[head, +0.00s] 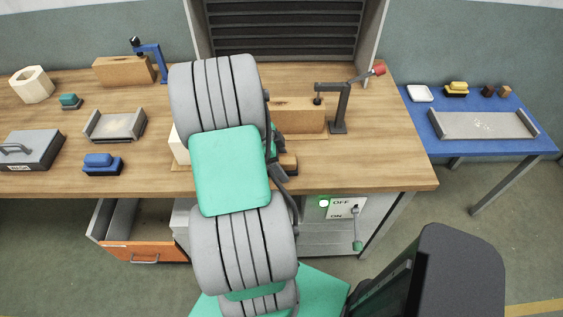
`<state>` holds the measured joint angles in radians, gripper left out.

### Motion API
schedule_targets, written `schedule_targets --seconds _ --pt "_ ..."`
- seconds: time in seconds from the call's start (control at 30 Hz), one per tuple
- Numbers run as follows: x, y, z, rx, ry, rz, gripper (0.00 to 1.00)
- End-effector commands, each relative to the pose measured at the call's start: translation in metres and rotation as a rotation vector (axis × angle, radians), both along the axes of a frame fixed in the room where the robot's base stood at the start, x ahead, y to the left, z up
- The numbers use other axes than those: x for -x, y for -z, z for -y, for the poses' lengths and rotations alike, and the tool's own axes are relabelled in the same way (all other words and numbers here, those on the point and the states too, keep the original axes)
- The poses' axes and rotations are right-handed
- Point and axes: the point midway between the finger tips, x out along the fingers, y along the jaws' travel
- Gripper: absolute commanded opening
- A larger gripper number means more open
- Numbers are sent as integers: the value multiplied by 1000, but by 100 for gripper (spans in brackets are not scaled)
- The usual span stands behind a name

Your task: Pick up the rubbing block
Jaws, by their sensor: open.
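My arm reaches over the bench, and my gripper (279,150) shows only as a dark part at the right of its green link. Its fingers are mostly hidden; the jaws are open. A low brown and dark block (289,163) lies at the gripper, partly covered by it; I cannot tell whether they touch. Similar small blocks stand at the left: a blue one on a dark base (103,164) near the front edge and a green one (69,101) farther back. I cannot tell for certain which is the rubbing block.
A clamp with a red handle (345,105) stands right of a wooden block (298,116). A metal tray (115,125), a grey lidded box (31,149) and a white hollow block (32,84) are left. An orange-fronted drawer (146,251) is open below. The bench's right front is clear.

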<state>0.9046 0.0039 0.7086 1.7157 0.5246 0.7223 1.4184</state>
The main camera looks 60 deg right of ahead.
Motion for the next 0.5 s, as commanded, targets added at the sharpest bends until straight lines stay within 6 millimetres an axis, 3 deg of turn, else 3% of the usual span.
schedule_targets --seconds 0.1,0.5 --pt "0 0 0 0 -1 0 77" --pt "0 -1 0 0 -2 1 44"
